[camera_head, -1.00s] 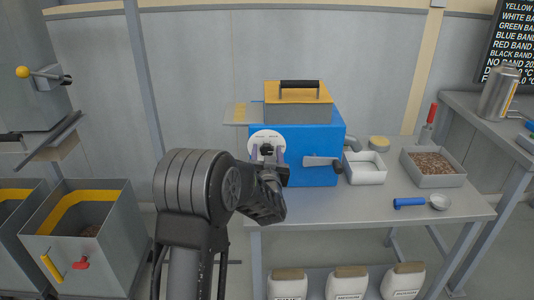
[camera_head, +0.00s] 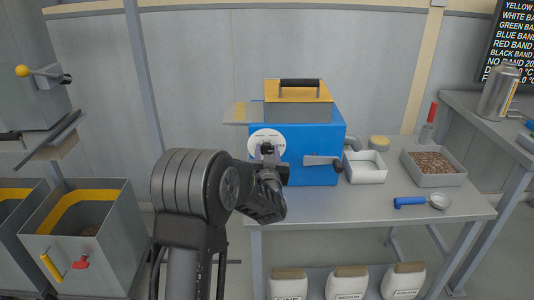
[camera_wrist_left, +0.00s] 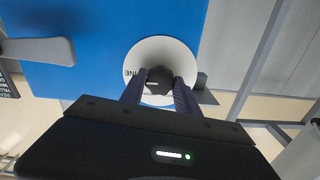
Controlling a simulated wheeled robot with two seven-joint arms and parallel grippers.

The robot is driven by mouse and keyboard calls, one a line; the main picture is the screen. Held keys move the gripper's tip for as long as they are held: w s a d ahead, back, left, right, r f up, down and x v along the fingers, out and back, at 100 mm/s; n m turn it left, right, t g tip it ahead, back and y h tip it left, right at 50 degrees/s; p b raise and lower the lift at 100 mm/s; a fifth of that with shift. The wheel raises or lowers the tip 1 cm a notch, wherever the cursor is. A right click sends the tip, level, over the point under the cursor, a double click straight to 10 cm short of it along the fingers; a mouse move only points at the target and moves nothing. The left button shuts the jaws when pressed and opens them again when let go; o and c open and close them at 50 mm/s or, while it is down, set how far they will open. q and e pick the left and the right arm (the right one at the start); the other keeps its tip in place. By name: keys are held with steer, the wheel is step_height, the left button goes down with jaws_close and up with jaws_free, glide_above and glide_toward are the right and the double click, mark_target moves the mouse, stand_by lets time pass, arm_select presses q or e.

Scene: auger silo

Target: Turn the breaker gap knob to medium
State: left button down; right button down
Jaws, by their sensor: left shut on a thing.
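The breaker is a blue box (camera_head: 310,160) on the grey table, with a white round dial (camera_head: 257,138) on its front. It also shows in the left wrist view (camera_wrist_left: 165,50). The black gap knob (camera_wrist_left: 159,80) sits at the dial's middle, with a light mark on it. My left gripper (camera_wrist_left: 160,88) is shut on the knob, one finger on each side. In the head view my left gripper (camera_head: 268,152) covers the knob and the lower part of the dial. Part of the dial's lettering shows, but I cannot tell which setting the mark meets. My right gripper is not in view.
A grey crank handle (camera_head: 322,161) sticks out at the right of the dial. A white tray (camera_head: 364,177), a grain tray (camera_head: 455,180) and a blue-handled scoop (camera_head: 410,202) are on the table. Grey bins (camera_head: 110,265) stand at the left.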

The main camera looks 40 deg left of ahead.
arm_select(q)
steer(key=n+b, duration=0.5)
steer(key=b, duration=0.2)
steer(key=n+b, duration=0.3)
steer(key=b, duration=0.1)
steer(key=shift+f+n, duration=0.3)
steer(key=shift+r+n+b, duration=0.2)
steer(key=shift+n+b, duration=1.3)
steer(key=shift+b, duration=0.1)
steer(key=c, duration=0.9)
jaws_free()
steer(key=shift+s, duration=0.1)
steer(key=v, duration=0.7)
steer(key=shift+s+d+p, duration=0.25)
steer(key=shift+p, duration=0.1)
